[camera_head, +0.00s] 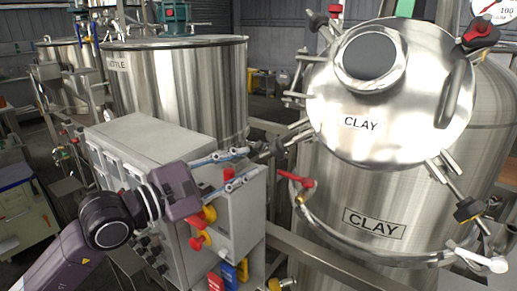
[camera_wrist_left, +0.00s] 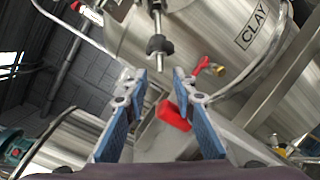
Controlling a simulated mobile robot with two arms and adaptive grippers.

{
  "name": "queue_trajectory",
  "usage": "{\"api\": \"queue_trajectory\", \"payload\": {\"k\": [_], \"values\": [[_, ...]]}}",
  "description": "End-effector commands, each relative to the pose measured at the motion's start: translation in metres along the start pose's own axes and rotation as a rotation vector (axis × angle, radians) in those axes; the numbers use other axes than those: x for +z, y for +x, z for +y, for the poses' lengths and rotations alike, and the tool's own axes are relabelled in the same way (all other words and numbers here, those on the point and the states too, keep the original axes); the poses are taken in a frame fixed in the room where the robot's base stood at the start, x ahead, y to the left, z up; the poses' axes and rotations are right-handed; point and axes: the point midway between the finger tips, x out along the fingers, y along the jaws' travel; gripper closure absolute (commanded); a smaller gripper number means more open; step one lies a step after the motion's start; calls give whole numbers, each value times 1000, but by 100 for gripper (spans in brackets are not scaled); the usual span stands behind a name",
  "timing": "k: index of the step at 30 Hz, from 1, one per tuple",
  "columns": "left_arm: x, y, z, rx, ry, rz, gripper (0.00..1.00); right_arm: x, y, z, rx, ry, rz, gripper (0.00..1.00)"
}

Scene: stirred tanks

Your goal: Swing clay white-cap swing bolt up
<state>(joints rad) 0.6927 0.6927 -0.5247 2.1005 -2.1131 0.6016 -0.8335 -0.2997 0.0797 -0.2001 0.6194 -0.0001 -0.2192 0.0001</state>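The CLAY tank (camera_head: 345,195) stands at the right, with its round steel lid (camera_head: 420,140) tilted above its front. A swing bolt with a white cap (camera_head: 494,265) hangs outward at the tank's lower right rim. My left gripper (camera_head: 243,164) is left of the tank, open and empty, far from the white cap. In the left wrist view a threaded bolt with a black knob (camera_wrist_left: 159,45) shows just beyond and between the open fingertips (camera_wrist_left: 155,77); I cannot tell whether they touch it. My right gripper is not in view.
A red-handled valve or bolt (camera_head: 298,179) sits close right of the left gripper. A grey control box (camera_head: 150,137) with red and yellow buttons stands beneath it. A black-knobbed bolt (camera_head: 468,209) and a red-capped one (camera_head: 480,34) are on the tank's right. Another tank (camera_head: 180,85) stands behind.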

Motion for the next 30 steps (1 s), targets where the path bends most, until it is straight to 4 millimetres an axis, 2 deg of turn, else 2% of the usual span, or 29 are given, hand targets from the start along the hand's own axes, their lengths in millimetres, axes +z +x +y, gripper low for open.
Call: {"api": "queue_trajectory", "payload": {"k": [1, 3, 9, 20, 27, 30], "values": [[4, 11, 4, 1, -4, -3, 75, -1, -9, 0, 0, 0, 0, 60], [4, 23, 3, 0, -3, -3, 75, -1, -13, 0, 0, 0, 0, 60], [1, 45, 2, 1, -2, -1, 75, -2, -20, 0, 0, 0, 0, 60], [0, 50, 0, 0, 0, 0, 75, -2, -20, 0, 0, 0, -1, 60], [0, 50, 0, 0, 0, 0, 100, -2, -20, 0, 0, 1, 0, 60], [0, 50, 0, 0, -1, 0, 100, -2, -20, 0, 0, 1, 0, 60]]}}
